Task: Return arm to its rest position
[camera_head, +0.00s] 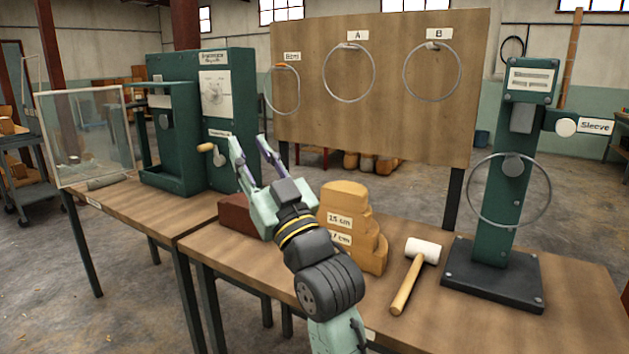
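My gripper (249,141) is raised above the workbench near the middle of the picture, with its fingers pointing up and away from the camera. The two fingers are apart and nothing shows between them, so it is open and empty. My arm runs from the gripper down to the bottom edge. The gripper appears in front of the green machine (229,105), close to its wooden-handled crank (205,147); I cannot tell the distance between them. A reddish-brown block (237,213) sits behind the gripper's base, partly hidden.
Stepped wooden forms (345,205) and a white-headed mallet (410,280) lie right of my arm. A green post stand (503,200) carries a metal ring (547,200). A board (395,125) with several rings stands behind. A clear guard panel (88,135) is at left.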

